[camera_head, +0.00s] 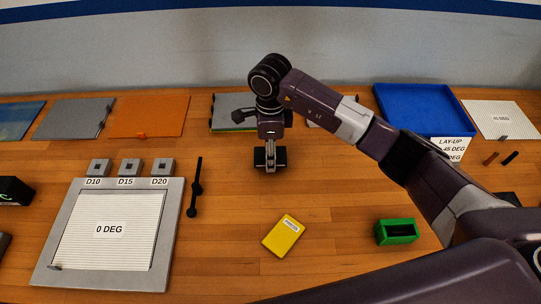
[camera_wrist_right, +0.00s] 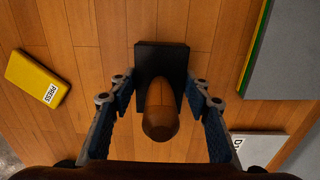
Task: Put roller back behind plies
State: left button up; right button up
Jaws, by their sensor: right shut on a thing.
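My right gripper (camera_head: 270,148) points down over the middle of the table. In the right wrist view its fingers (camera_wrist_right: 160,88) are closed on either side of a brown rounded handle with a black block at its far end, which I take to be the roller (camera_wrist_right: 160,118). The roller's dark lower part (camera_head: 262,160) shows under the gripper in the head view; whether it touches the table I cannot tell. A grey sheet stack with green and yellow edges (camera_head: 224,125) lies behind, partly hidden by my arm. It also shows in the wrist view (camera_wrist_right: 285,55). My left gripper is out of view.
A grey-framed board marked 0 DEG (camera_head: 170,235) lies left, with small blocks (camera_head: 127,167) behind it and a black rod tool (camera_head: 193,200) beside it. A yellow PRESS block (camera_head: 283,240) and green box (camera_head: 397,231) stand in front. A blue tray (camera_head: 415,100) is back right.

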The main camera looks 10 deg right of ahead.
notch_tip(320, 180, down, 2)
jog(key=shift+f, duration=0.1)
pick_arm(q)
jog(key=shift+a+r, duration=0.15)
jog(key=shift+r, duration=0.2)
pick_arm(e)
jog(key=shift+f, duration=0.2)
jog(key=o, duration=1.2)
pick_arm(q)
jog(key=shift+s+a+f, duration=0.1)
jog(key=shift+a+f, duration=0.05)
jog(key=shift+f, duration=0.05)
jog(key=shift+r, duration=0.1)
pick_arm(e)
jog(key=shift+r, duration=0.15)
